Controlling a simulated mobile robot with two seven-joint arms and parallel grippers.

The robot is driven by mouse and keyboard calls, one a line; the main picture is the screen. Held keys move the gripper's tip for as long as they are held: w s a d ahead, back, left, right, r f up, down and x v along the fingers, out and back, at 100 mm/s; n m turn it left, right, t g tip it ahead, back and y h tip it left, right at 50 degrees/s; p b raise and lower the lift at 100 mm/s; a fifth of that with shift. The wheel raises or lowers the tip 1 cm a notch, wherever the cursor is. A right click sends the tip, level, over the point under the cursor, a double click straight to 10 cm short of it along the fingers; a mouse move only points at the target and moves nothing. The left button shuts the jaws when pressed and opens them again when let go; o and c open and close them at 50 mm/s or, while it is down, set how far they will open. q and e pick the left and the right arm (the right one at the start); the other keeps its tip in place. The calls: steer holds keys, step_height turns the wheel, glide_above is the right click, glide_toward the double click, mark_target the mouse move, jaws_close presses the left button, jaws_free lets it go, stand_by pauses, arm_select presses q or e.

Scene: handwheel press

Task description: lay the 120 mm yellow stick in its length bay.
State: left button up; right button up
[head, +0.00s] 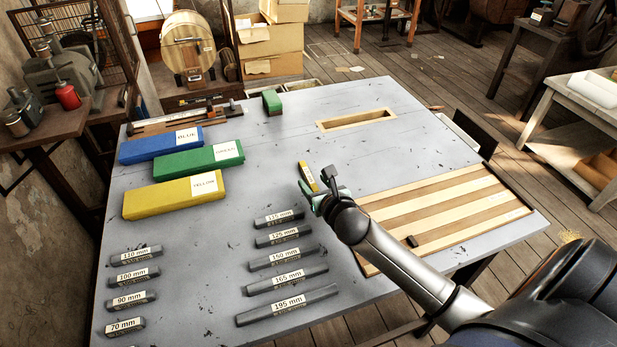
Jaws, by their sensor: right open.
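A short yellow stick (308,176) is near the middle of the grey table, just beyond the fingers of my right gripper (318,193). My right gripper is open, with green on its fingers, and is very close to the stick's near end; I cannot tell whether they touch. Dark grey labelled length bays stand in two columns at the front left. The left column runs from 110 mm (136,256) down to 70 mm. The right column runs from a bay that seems to read 115 mm (279,218) down to 195 mm. I cannot make out a 120 mm label. My left gripper is out of view.
Blue (160,147), green (198,160) and yellow (174,196) labelled blocks lie at the left. A striped wooden board (440,212) with a small dark piece (411,241) lies at the right. A wooden-framed slot (357,119) and a green-topped block (272,102) are at the back.

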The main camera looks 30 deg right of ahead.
mark_target(307, 173)
steer(key=shift+x, duration=2.65)
steer(key=shift+d+r, duration=0.15)
steer(key=shift+c, duration=0.2)
jaws_close()
